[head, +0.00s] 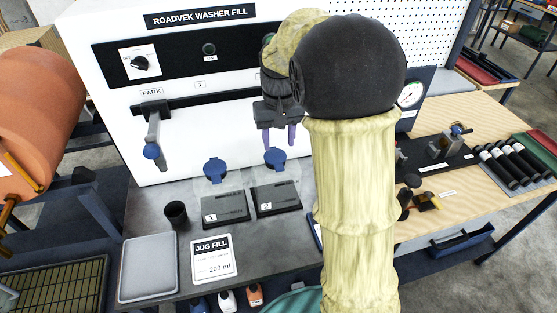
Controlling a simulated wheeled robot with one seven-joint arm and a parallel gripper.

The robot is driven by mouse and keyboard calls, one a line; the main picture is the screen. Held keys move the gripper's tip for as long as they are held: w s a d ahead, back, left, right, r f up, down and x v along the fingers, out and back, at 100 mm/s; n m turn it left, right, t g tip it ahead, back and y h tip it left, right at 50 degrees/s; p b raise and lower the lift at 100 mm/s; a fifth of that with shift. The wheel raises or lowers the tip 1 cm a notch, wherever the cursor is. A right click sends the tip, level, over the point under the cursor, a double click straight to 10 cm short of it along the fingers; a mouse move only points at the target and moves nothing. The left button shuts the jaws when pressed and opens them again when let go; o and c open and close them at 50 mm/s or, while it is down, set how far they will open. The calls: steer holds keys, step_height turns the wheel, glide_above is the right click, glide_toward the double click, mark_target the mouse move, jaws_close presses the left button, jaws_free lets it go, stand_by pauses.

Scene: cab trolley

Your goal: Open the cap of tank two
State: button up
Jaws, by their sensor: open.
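Tank two's blue cap (276,158) shows at the back of the grey deck, behind the dark plate marked 2 (283,207). I cannot tell whether this cap is open or closed. A like blue cap (215,169) is to its left, behind the plate marked 1 (225,216). My gripper (278,141) points down with two purple fingers apart and nothing seen between them. It appears just above tank two's cap in the picture; I cannot tell whether it touches. My arm hides part of the panel and deck to the right.
The white washer fill panel (230,125) rises close behind the caps. A lever with a blue knob (151,152) hangs at its left. On the deck are a black cup (176,214), a grey tray (149,266) and a JUG FILL card (212,259).

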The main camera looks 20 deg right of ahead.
mark_target(279, 168)
step_height(279, 168, down, 7)
steer(key=shift+s+d+p, duration=0.1)
steer(key=shift+s+p, duration=0.05)
steer(key=shift+p, duration=0.15)
steer(key=shift+f, duration=0.55)
steer(key=shift+c, duration=0.3)
steer(key=shift+r, duration=0.1)
jaws_close()
